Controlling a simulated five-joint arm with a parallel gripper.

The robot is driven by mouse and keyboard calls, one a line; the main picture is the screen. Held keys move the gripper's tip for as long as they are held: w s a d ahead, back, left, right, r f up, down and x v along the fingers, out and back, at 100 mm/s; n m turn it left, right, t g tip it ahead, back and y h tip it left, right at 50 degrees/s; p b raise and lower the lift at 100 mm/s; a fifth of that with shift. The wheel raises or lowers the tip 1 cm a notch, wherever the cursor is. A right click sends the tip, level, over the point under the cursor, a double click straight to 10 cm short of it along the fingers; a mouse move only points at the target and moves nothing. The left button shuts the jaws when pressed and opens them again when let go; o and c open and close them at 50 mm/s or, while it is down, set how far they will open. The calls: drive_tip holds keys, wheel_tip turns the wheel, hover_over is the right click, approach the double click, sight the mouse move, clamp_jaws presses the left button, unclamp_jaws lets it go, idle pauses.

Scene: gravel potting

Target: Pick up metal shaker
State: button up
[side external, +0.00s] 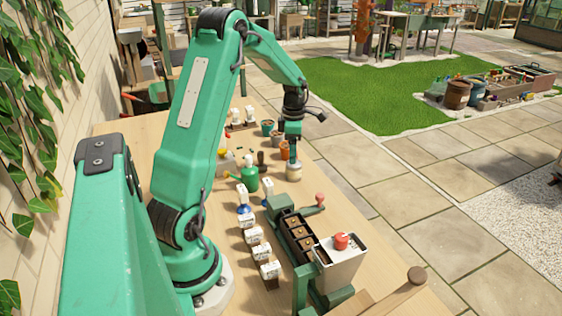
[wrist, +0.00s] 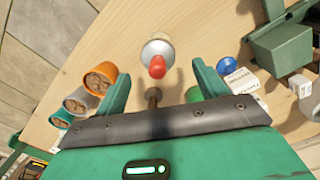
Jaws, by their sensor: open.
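The metal shaker seems to be the small round thing with a silvery top and a tan lower part (side external: 293,174), standing on the wooden table. In the wrist view it (wrist: 157,48) stands upright ahead of my jaws, with a red tip pointing toward the camera. My gripper (side external: 292,157) points down just above it in the side view. In the wrist view my gripper (wrist: 160,72) is open, one green finger to each side of the red tip. Nothing is held. Whether the fingers touch the shaker cannot be told.
Orange (wrist: 103,75), grey (wrist: 80,100) and teal (wrist: 62,119) pots stand left of the jaws. A dark brown-handled tool (wrist: 153,97) is close below.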

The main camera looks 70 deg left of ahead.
drive_tip(key=shift+w+f, duration=0.2)
drive_tip(key=shift+f, duration=2.4)
drive_tip(key=c, duration=1.1)
